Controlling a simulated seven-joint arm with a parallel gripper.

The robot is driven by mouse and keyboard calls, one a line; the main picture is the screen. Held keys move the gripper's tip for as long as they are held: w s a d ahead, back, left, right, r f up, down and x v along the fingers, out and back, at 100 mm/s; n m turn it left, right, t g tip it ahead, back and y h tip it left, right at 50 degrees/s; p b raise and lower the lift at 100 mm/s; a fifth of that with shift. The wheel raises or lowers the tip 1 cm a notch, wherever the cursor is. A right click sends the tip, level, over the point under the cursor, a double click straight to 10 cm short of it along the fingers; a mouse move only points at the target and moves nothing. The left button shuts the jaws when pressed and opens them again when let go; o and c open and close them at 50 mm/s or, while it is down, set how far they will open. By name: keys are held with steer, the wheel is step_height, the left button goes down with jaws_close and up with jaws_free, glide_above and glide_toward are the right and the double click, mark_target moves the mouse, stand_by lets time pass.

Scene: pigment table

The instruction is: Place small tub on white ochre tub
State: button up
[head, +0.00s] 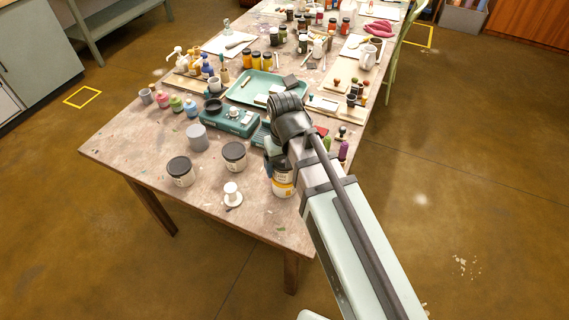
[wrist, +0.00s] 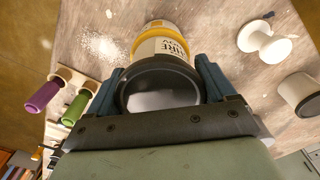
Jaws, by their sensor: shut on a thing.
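My gripper (wrist: 163,85) has its fingers on either side of a dark-rimmed round tub (wrist: 130,92), whose top looks grey inside the rim. I take this as the small tub; in the head view my arm mostly hides it. The white ochre tub (head: 283,183), white with a yellow band, stands near the table's right front edge under my gripper. In the wrist view the white ochre tub (wrist: 160,46) shows just beyond the dark rim, with part of its printed label visible. I cannot tell whether the two tubs touch.
A white spool (head: 232,193) stands left of the ochre tub. A teal scale (head: 230,118) lies behind. Purple and green handled tools (wrist: 43,95) stand close by. The front left tabletop is clear.

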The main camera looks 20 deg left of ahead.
steer(key=shift+f, duration=0.1)
steer(key=o, duration=1.1)
steer(key=shift+c, duration=0.2)
steer(key=shift+r, duration=6.15)
